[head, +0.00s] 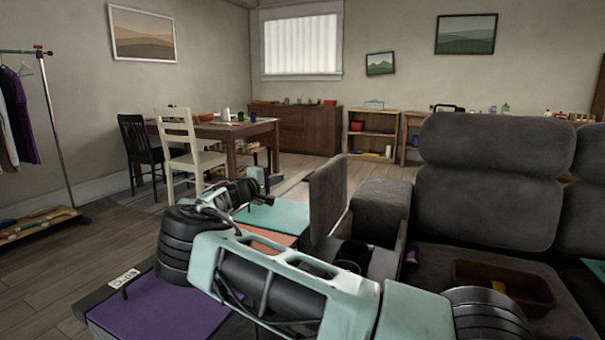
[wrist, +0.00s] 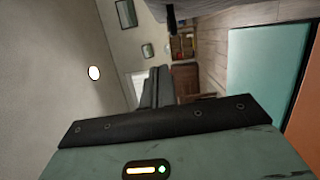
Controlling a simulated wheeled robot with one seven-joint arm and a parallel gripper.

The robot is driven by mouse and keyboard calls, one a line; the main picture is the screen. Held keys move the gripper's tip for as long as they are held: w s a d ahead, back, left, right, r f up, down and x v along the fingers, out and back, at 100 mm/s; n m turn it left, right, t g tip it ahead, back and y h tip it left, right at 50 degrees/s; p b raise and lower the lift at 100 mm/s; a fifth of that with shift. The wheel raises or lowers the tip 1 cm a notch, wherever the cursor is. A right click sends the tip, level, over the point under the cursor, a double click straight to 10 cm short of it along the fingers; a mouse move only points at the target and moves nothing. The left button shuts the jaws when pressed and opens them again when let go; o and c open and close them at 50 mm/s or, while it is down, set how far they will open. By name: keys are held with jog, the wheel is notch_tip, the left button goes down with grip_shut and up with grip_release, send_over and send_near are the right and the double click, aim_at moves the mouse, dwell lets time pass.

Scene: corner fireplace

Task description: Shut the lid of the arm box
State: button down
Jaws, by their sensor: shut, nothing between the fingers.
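The arm box (head: 380,264) is part of the grey sofa in the head view, with round dark wells in its top. Its lid (head: 328,198) stands open, roughly upright, at the box's left side. My gripper (head: 262,183) is shut and empty, to the left of the lid in the picture and apart from it. My arm crosses the foreground and hides the lower front of the box. The wrist view is turned on its side. A dark bar and green housing of mine fill its lower part, and the fingertips cannot be made out there.
The grey sofa (head: 490,185) fills the right, with a brown tray (head: 500,283) on its seat. Teal, orange and purple (head: 165,308) flat panels lie low at the left. A white chair (head: 183,150) and table (head: 240,128) stand farther back.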

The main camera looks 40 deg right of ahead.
jog(key=shift+s+d+r+b, duration=0.1)
jog(key=shift+s+d+b, duration=0.25)
jog(key=shift+d, duration=1.55)
jog(key=shift+s+d+r+b, duration=0.1)
jog(key=shift+s+d+b, duration=0.2)
jog(key=shift+d, duration=1.55)
jog(key=shift+s+d+r+b, duration=0.15)
jog(key=shift+s+d, duration=0.25)
jog(key=shift+d, duration=1.5)
